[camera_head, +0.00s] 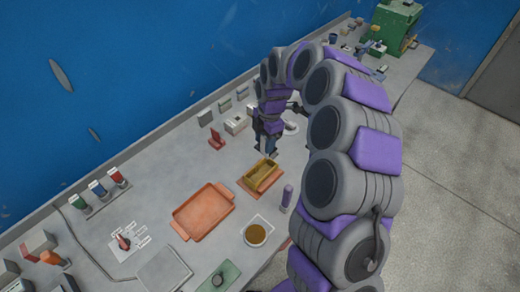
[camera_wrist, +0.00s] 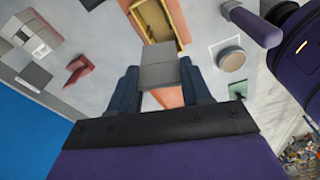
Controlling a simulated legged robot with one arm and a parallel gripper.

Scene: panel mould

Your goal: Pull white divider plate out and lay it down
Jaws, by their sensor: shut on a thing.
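My gripper (camera_wrist: 158,78) is shut on a pale grey-white divider plate (camera_wrist: 158,62), which sits between its two dark blue fingers in the wrist view. In the head view my gripper (camera_head: 267,146) hangs just behind and above the yellow mould (camera_head: 262,176), which sits on an orange base (camera_head: 247,183). The mould also shows in the wrist view (camera_wrist: 170,18), beyond the plate's top edge. The plate seems clear of the mould, but its lower edge and the exact gap cannot be told. In the head view the plate is small and partly hidden by the fingers.
An orange tray (camera_head: 203,211) lies left of the mould. A purple cylinder (camera_head: 287,195) and a round brown-filled dish (camera_head: 255,235) stand in front. A red bracket (camera_head: 216,139) and small grey blocks line the back near the blue wall. Bare bench lies between bracket and tray.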

